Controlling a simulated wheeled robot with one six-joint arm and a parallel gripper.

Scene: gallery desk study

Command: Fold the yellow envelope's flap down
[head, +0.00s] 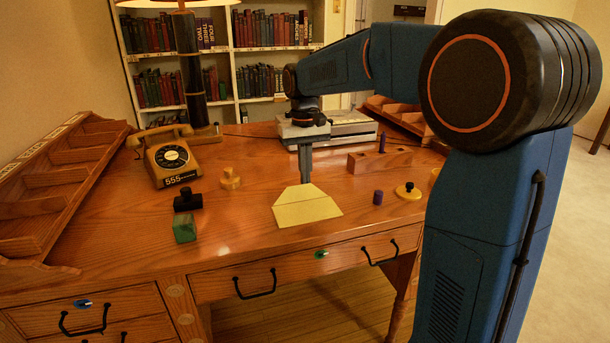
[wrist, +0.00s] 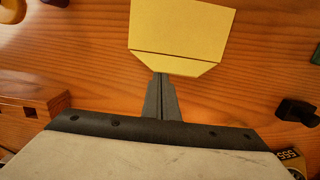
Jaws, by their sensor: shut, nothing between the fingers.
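The yellow envelope (head: 305,211) lies flat on the wooden desk, near its front edge. Its tapered flap (head: 302,192) is opened out on the far side, toward my gripper. In the wrist view the envelope body (wrist: 182,27) is at the top, with a dark crease line between it and the flap (wrist: 170,63). My gripper (head: 306,181) is shut and empty, pointing down at the far edge of the flap. In the wrist view its fingertips (wrist: 160,76) meet at the flap's edge; whether they touch it I cannot tell.
A black stamp (head: 187,200), a green block (head: 184,229) and a yellow telephone (head: 168,158) stand left of the envelope. A wooden block (head: 365,162) sits behind these. Desk around the envelope is clear.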

